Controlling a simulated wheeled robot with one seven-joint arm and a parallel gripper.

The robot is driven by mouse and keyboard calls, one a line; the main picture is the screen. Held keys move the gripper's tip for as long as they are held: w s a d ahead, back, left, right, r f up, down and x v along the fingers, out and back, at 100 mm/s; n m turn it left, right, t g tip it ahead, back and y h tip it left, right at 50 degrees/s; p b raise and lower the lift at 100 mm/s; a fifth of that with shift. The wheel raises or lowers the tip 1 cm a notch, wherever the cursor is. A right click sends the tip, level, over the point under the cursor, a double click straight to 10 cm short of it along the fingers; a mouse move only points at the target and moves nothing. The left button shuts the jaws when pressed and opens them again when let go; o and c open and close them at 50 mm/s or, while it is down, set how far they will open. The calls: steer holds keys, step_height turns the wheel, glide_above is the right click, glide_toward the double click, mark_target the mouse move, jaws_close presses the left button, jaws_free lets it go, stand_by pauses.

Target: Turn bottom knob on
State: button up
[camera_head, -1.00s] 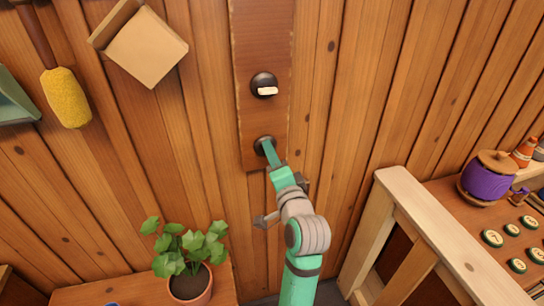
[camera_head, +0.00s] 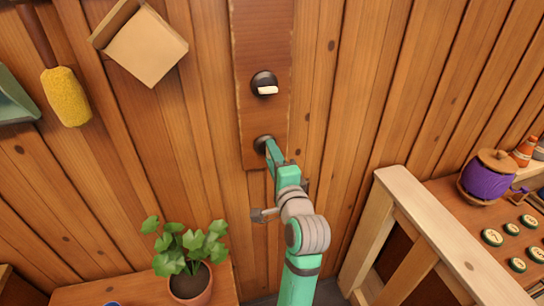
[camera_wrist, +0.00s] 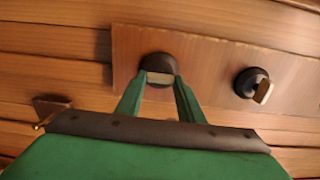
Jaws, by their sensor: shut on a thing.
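The bottom knob (camera_head: 262,142) is a dark round base low on a reddish-brown board (camera_head: 262,40) on the wall. In the wrist view its base (camera_wrist: 158,62) carries a pale bar (camera_wrist: 160,78). My gripper (camera_head: 268,148) is at this knob, and in the wrist view its two green fingers (camera_wrist: 160,84) are shut on the bar from both sides. In the head view the fingers hide the bar. The upper knob (camera_head: 264,84) is dark with a pale bar lying nearly level. It also shows at the right in the wrist view (camera_wrist: 250,82).
A potted plant (camera_head: 190,262) stands on a wooden surface below left. A wooden bench (camera_head: 440,240) with a purple pot (camera_head: 487,180) stands at right. A yellow sponge brush (camera_head: 66,98) and a tan wooden piece (camera_head: 148,45) hang at upper left.

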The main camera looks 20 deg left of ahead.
steer(key=shift+d+f, duration=0.1)
steer(key=o, duration=1.1)
steer(key=shift+c, duration=0.2)
steer(key=v, duration=1.1)
